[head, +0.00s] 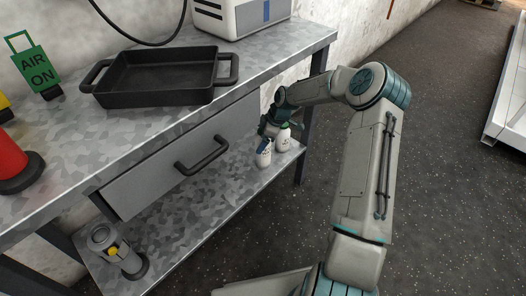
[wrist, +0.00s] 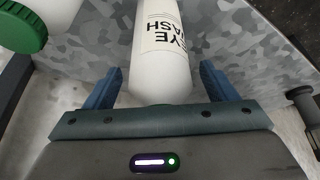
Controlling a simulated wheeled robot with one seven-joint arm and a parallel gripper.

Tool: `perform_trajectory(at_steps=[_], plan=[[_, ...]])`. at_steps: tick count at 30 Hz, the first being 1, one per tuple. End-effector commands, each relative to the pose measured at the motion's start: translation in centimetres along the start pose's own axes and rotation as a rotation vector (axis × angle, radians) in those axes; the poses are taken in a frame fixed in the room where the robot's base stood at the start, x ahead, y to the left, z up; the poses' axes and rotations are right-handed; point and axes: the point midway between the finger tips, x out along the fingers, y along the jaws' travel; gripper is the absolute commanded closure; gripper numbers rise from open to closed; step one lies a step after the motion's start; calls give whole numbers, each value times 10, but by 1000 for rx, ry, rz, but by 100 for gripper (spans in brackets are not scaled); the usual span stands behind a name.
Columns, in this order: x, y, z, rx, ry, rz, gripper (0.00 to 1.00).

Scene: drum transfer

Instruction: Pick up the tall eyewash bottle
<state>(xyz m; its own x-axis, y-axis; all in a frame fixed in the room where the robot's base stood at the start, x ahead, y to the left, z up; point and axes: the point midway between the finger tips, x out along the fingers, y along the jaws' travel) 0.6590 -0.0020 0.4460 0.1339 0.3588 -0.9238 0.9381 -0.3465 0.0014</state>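The eyewash bottle (wrist: 163,70) is white with a black-lettered EYE WASH label, which reads upside down in the wrist view. My gripper (wrist: 160,92) is open, with one blue finger on each side of the bottle and gaps visible between the fingers and its sides. The bottle's end nearest the palm is hidden. In the head view my gripper (head: 272,133) is at two white bottles, one at the left (head: 264,158) and one at the right (head: 283,143), on the lower shelf. That view is too small to read their labels.
A white bottle with a green cap (wrist: 22,27) stands close by at the left in the wrist view. The lower shelf (head: 205,205) holds a grey cylindrical device (head: 118,252). Above are a drawer (head: 165,165) with a black handle (head: 201,155) and the bench top with a black tray (head: 160,80).

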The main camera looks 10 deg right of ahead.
Motion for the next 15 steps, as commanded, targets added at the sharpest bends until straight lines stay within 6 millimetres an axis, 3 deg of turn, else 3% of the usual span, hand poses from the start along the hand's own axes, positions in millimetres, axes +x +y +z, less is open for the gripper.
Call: perform_trajectory(at_steps=[1,8,9,15], plan=[[0,0,0,0,0,0,32],[0,0,0,0,0,0,96],[0,0,0,0,0,0,100],[-1,0,-1,0,1,2,100]])
